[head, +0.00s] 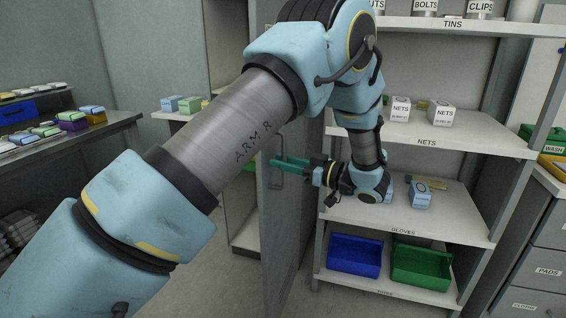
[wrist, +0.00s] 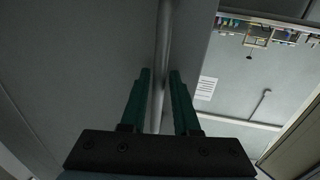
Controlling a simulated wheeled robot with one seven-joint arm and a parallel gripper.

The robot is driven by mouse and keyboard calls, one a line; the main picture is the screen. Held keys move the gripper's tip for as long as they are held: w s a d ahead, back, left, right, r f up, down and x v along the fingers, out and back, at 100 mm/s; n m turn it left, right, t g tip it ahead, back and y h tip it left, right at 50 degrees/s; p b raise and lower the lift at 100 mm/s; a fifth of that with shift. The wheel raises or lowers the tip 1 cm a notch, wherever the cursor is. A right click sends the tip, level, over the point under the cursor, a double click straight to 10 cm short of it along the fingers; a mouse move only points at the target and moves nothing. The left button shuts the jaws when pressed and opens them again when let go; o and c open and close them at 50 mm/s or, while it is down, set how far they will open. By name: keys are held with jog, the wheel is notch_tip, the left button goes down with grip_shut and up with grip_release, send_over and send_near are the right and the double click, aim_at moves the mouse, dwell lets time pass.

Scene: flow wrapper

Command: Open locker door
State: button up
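The locker door (head: 290,230) is a tall grey panel. It stands swung out from the locker (head: 228,55), whose pale inside shows to its left. The door's handle (head: 283,180) is a thin vertical bar on the face toward my arm. My gripper (head: 274,162) reaches it from the right with two green fingers. In the wrist view the handle bar (wrist: 163,60) runs between the fingertips of my gripper (wrist: 160,75), which are close together on either side of it.
Shelving (head: 420,143) with boxes stands right of the door, a blue bin (head: 355,255) and a green bin (head: 421,265) on its lowest shelf. A dark bench (head: 125,118) with small packs is at left. Grey drawers (head: 545,262) stand at far right. Floor left of the door is clear.

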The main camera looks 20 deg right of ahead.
jog(key=b+v, duration=0.2)
jog(key=v, duration=0.8)
jog(key=shift+s+d, duration=0.2)
jog(key=shift+s, duration=0.15)
